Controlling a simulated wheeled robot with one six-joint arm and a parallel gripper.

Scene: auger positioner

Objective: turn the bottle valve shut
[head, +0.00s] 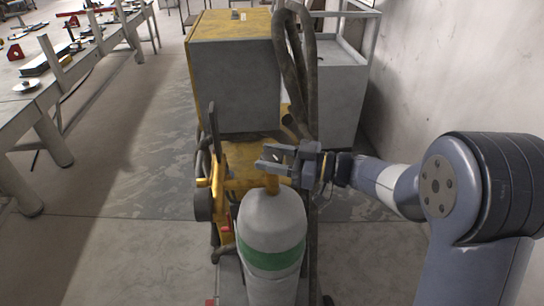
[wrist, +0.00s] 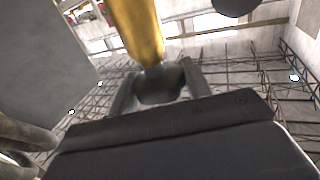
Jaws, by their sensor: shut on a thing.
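The grey gas bottle (head: 272,225) with a green band stands upright at the lower middle of the head view. Its brass-yellow valve (head: 271,184) rises from the top, and the valve body (wrist: 138,30) comes in from the top of the wrist view. A dark round valve knob (wrist: 158,86) sits at the end of that body. My gripper (head: 266,157) reaches in from the right at the valve. Its two fingers (wrist: 158,80) stand on either side of the knob and are shut on it. The head view hides most of the knob.
A yellow and grey cabinet machine (head: 236,85) stands behind the bottle, with dark hoses (head: 300,70) hanging down its right side. A long workbench (head: 85,72) with tools runs along the left. The floor between bench and machine is clear. A wall closes the right.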

